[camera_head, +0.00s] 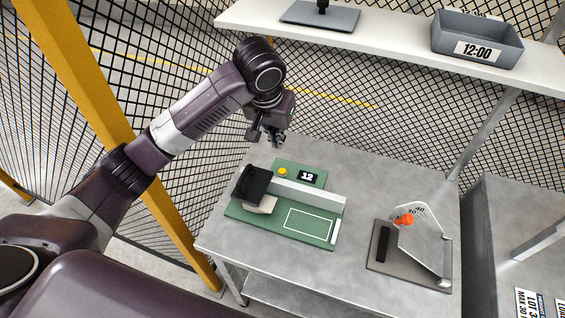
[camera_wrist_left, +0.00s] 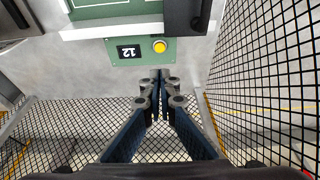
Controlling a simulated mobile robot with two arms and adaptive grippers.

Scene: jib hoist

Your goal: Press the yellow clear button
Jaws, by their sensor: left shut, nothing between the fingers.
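The yellow button (camera_head: 283,171) sits on a small green panel (camera_head: 287,164) at the back of a green device on the grey table, left of a black display (camera_head: 307,177) reading 12. The button also shows in the left wrist view (camera_wrist_left: 159,46), just ahead of the fingertips. My left gripper (camera_head: 275,142) is shut and empty, above and behind the button, apart from it. Its closed fingers (camera_wrist_left: 160,76) point toward the panel in the left wrist view. My right gripper is not in view.
The green device (camera_head: 270,224) carries a black block (camera_head: 252,181) and a pale raised bar (camera_head: 312,194) in front of the panel. A gauge with an orange knob (camera_head: 404,220) stands right. A shelf (camera_head: 390,48) with a grey bin (camera_head: 478,40) is above. Mesh fencing surrounds the table.

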